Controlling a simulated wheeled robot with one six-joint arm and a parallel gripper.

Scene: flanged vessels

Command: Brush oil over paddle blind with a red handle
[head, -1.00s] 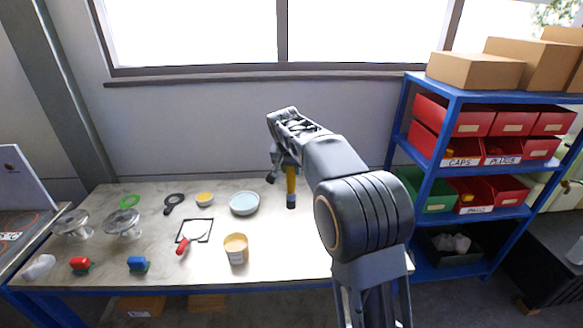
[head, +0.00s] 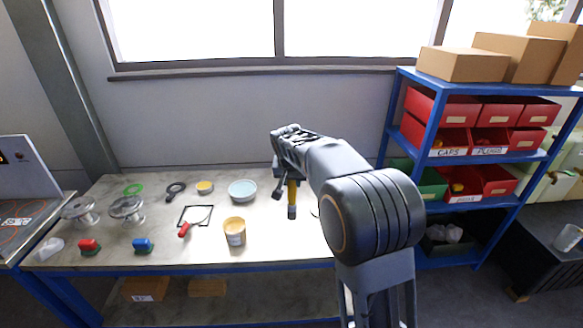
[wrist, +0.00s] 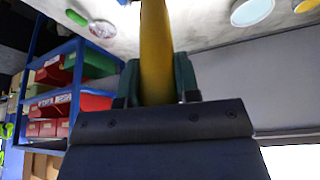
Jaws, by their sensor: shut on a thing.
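The paddle blind with a red handle (head: 185,230) lies on the bench in a thin black square outline, its pale disc towards the upper right. My gripper (head: 288,178) is above the bench, right of the blind and the tub. It is shut on a brush with a yellow handle (head: 292,193), dark end down. The yellow handle (wrist: 157,50) also shows between the green jaws in the wrist view; the bristles are out of that view. A tub with yellowish contents (head: 235,238) stands between the blind and the brush.
Behind are a pale blue dish (head: 243,191), a small yellow bowl (head: 205,187) and a black ring with a handle (head: 175,190). Two steel flanged pieces (head: 127,209) stand at the left. A blue shelf with red bins (head: 470,105) is at the right. The wrist view shows a green-handled disc (wrist: 102,28).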

